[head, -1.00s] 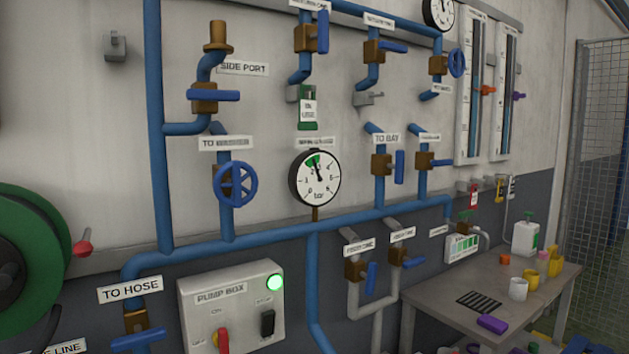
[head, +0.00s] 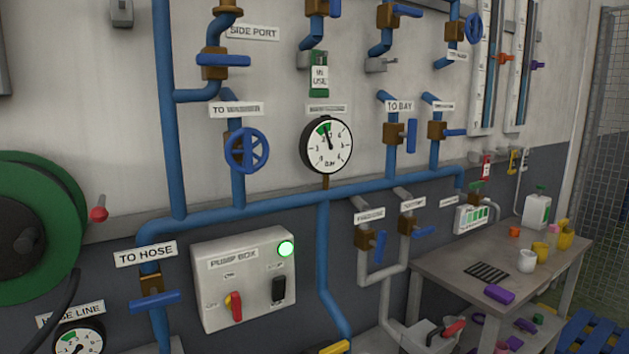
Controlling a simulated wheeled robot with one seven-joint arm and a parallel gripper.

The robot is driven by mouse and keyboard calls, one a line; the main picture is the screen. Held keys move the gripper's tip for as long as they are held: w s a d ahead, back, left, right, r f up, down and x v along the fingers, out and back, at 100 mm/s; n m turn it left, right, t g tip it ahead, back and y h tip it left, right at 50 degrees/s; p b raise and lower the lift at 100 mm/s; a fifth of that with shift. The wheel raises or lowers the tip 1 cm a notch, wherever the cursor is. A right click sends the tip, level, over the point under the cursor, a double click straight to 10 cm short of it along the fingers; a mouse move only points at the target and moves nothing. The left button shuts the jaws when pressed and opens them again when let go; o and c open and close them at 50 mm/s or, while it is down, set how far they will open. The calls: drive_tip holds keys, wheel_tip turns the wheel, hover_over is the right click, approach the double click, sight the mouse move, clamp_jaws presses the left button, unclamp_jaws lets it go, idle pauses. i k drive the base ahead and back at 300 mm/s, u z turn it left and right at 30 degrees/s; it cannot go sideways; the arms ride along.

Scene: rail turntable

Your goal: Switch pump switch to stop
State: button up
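The pump box (head: 245,283) is a pale grey panel on the wall at the lower middle left. A green lamp (head: 285,249) glows at its top right corner. A red rotary handle (head: 235,307) sits at its lower left, standing near upright, with small labels around it that are hard to read. A black switch (head: 279,290) sits at its lower right under a small blurred label. I cannot tell the exact setting of either control. My gripper is not in view, and nothing covers the box.
Blue pipes with valves run over and beside the box. A pressure gauge (head: 327,146) hangs above it. A green hose reel (head: 30,235) is at the left. A table (head: 445,265) with cups and a purple block stands at the right.

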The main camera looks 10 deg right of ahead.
sight(279, 282)
drive_tip(key=u, duration=0.55)
drive_tip(key=k, duration=1.25)
drive_tip(key=z, duration=0.3)
drive_tip(key=i, duration=1.5)
drive_tip(key=u, duration=0.7)
drive_tip(key=i, duration=0.3)
drive_tip(key=u, duration=0.35)
